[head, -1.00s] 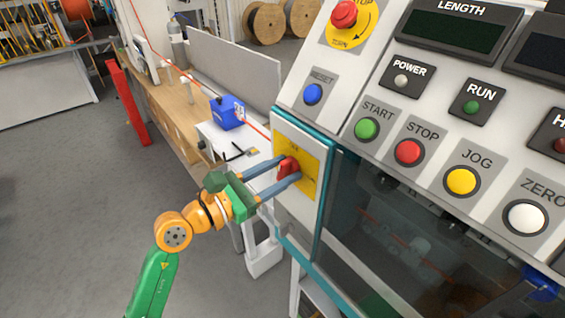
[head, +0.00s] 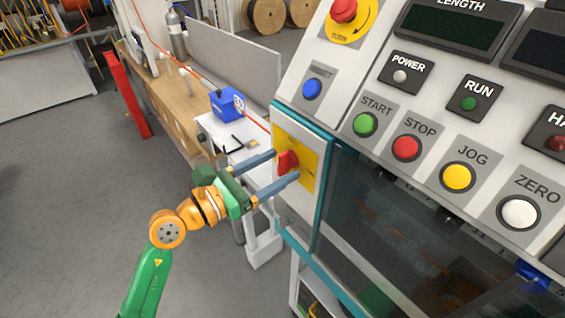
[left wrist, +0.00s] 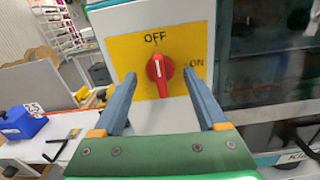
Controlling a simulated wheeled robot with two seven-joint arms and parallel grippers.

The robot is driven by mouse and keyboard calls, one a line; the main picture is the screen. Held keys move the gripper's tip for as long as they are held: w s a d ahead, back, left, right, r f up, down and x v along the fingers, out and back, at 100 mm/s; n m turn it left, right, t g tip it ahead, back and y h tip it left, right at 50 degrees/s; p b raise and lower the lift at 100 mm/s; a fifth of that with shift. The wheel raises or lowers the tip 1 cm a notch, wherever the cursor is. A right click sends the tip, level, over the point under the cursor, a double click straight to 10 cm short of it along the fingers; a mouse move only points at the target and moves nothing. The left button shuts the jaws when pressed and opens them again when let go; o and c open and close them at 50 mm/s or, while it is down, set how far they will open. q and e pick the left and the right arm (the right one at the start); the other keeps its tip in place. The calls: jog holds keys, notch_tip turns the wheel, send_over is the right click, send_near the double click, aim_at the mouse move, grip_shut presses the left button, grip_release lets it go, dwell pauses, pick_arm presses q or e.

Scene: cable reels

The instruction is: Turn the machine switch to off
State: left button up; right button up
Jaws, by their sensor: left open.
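The machine switch is a red rotary knob (head: 287,162) on a yellow plate (head: 309,167) on the machine's left side panel. In the left wrist view the red knob (left wrist: 162,75) stands nearly upright. Its white mark lies at the upper part, below the OFF label (left wrist: 154,38); the ON label (left wrist: 197,63) is to the right. My left gripper (head: 284,164) is open in front of the switch. In the left wrist view its two blue-grey fingers (left wrist: 160,82) stand on either side of the knob, with clear gaps. My right gripper is not in view.
The control panel with START (head: 366,124), STOP (head: 406,148) and JOG (head: 458,177) buttons rises right of the switch. A red emergency stop (head: 343,10) is above. A blue box (head: 227,105) stands on the bench behind. Grey floor (head: 70,200) lies open at left.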

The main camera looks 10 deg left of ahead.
pick_arm(q)
jog(key=b+v, duration=0.2)
jog(key=v, duration=0.4)
jog(key=shift+s+a, duration=0.2)
jog(key=shift+s, duration=0.15)
